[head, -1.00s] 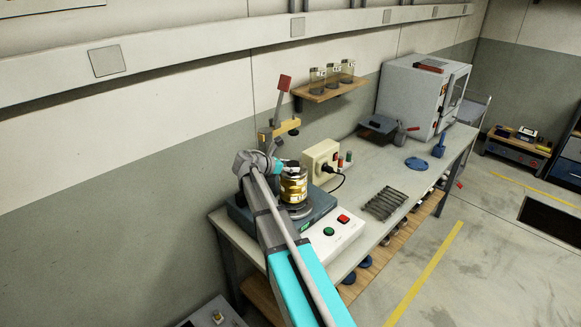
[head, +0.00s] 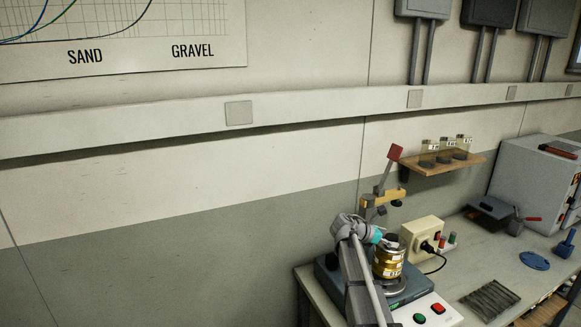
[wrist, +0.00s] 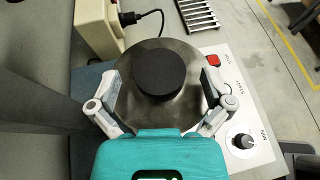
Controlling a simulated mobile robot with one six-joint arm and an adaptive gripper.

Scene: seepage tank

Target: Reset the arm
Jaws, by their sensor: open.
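My gripper (head: 389,241) is at the upper part of a brass cylinder stack (head: 388,262) on the bench machine in the head view. In the wrist view my gripper (wrist: 161,95) has its two fingers spread wide apart. A round grey plate (wrist: 136,72) with a black disc (wrist: 160,73) on top lies between and beyond the fingers. Nothing is visibly clamped. Whether the fingers touch the plate's rim, I cannot tell.
The machine's white control panel (head: 432,309) has red and green buttons. A cream socket box (head: 422,235) with a plugged cable stands close behind. A lever stand (head: 382,190) and a shelf with jars (head: 441,165) are near the wall. Metal bars (head: 489,298) lie to the right.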

